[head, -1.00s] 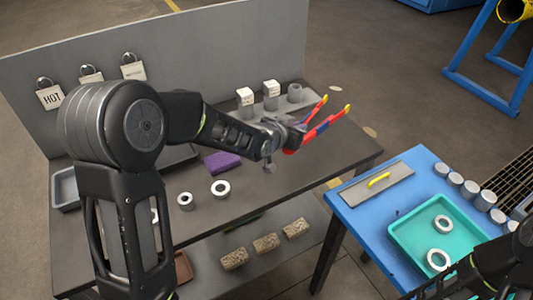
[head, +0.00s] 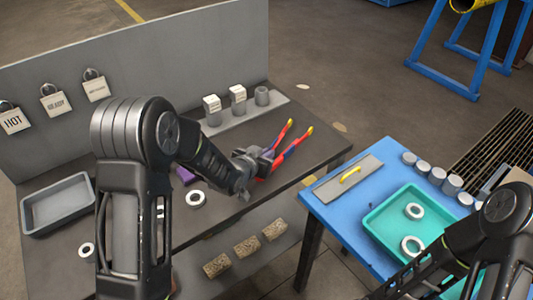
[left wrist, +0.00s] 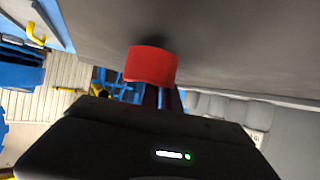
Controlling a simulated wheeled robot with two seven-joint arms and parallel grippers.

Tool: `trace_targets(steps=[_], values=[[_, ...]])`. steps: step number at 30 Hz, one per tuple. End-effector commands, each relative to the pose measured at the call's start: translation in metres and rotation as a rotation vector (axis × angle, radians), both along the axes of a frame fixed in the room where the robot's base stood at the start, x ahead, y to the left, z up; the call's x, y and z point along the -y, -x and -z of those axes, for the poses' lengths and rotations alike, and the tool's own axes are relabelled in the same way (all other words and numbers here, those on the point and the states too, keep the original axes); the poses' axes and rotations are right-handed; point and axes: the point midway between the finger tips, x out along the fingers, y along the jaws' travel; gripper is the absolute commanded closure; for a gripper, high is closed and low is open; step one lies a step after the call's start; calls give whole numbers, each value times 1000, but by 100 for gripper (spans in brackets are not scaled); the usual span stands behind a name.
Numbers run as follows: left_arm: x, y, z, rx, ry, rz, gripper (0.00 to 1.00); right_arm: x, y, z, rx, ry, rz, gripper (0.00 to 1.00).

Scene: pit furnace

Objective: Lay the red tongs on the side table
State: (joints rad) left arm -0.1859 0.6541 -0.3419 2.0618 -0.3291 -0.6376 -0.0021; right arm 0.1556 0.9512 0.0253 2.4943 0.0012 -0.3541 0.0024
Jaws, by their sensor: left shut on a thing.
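My left gripper (head: 258,160) is shut on the red tongs (head: 288,154), which have blue sections and yellow tips. The two tong arms spread up and to the right, over the right end of the dark grey workbench (head: 240,215). In the left wrist view, a red piece of the tongs (left wrist: 152,65) shows just beyond the black gripper body. I cannot tell how far the tongs are above the bench top. The blue side table (head: 335,215) stands to the right, apart from the tongs. My right arm enters at lower right; its gripper is out of view.
The side table carries a grey plate (head: 335,187) with a yellow handle (head: 350,175), a teal tray (head: 375,220) with white rings, and several grey cylinders (head: 423,167). The bench holds a grey tray (head: 30,228), loose rings and a rack of blocks (head: 225,122) behind the tongs.

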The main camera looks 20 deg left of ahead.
Motion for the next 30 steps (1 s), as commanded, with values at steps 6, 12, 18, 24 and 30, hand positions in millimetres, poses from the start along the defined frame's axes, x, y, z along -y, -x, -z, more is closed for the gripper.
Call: trace_targets(steps=[6,12,18,24,30], values=[[0,-1,1,4,1,0,100,0,0,0,0,0,0,18],[0,-1,6,4,0,-1,100,0,0,5,0,0,0,18],[-1,0,7,0,0,-1,85,0,0,5,1,-1,-1,18],[-2,0,8,-2,-1,-3,72,0,0,5,1,-1,-1,18],[-3,0,8,-3,-1,-5,72,0,-1,5,1,-1,-1,18]])
